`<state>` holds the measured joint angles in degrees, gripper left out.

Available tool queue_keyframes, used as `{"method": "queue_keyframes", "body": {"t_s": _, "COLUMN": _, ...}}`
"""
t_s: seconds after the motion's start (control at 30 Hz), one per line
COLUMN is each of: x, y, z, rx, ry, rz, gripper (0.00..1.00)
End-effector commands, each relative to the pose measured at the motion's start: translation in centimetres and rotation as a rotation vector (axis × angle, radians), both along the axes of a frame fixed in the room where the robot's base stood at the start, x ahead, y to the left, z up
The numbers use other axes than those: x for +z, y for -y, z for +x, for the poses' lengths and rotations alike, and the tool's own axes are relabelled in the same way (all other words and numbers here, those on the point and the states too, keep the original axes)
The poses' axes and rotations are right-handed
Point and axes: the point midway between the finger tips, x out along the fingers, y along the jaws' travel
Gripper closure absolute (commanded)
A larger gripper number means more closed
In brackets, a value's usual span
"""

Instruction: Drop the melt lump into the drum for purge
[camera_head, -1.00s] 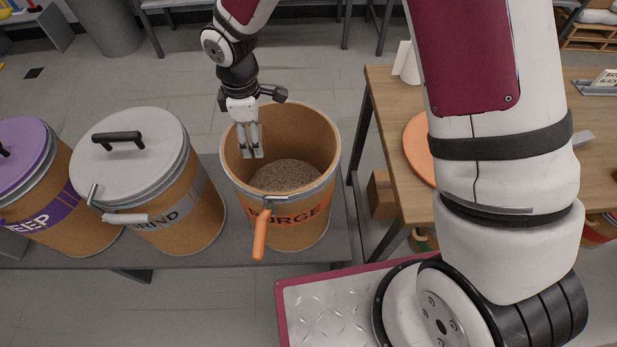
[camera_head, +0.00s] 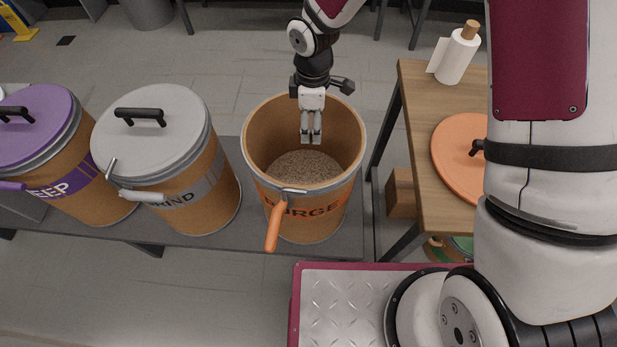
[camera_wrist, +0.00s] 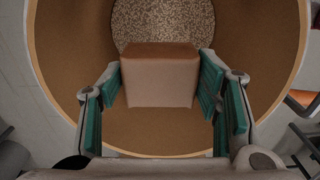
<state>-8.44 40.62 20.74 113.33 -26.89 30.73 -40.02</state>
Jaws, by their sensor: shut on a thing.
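The drum for purge (camera_head: 325,228) stands open in the middle of the head view, with an orange "PURGE" label and grey-brown pellets (camera_head: 303,168) inside. My gripper (camera_head: 311,139) points down within the drum's mouth, above the pellets. In the wrist view its green-padded fingers are shut on the melt lump (camera_wrist: 160,82), a reddish-brown block with a flat face. The lump hangs over the drum's opening, with pellets (camera_wrist: 160,22) beyond it. In the head view the lump cannot be made out behind the fingers.
Left of it stand the lidded "GRIND" drum (camera_head: 200,205) and the purple-lidded "KEEP" drum (camera_head: 85,195). An orange clamp lever (camera_head: 275,228) hangs from the purge drum's front. An orange lid (camera_head: 457,155) and a paper towel roll (camera_head: 456,55) are on the wooden table (camera_head: 428,110).

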Motion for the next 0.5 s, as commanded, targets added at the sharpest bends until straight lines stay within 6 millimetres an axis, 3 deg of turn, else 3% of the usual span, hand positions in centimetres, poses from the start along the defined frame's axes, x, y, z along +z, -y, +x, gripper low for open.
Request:
{"method": "queue_keyframes", "body": {"t_s": 0.37, "x": -0.51, "y": -0.02, "z": -0.03, "rx": -0.001, "ry": 0.000, "rz": 0.001, "gripper": 0.70}}
{"method": "queue_keyframes", "body": {"t_s": 0.4, "x": -0.51, "y": -0.02, "z": -0.04, "rx": -0.001, "ry": 0.000, "rz": 0.000, "gripper": 0.38}}
{"method": "queue_keyframes", "body": {"t_s": 0.5, "x": -0.51, "y": -0.02, "z": -0.04, "rx": -0.001, "ry": 0.000, "rz": 0.001, "gripper": 0.19}}
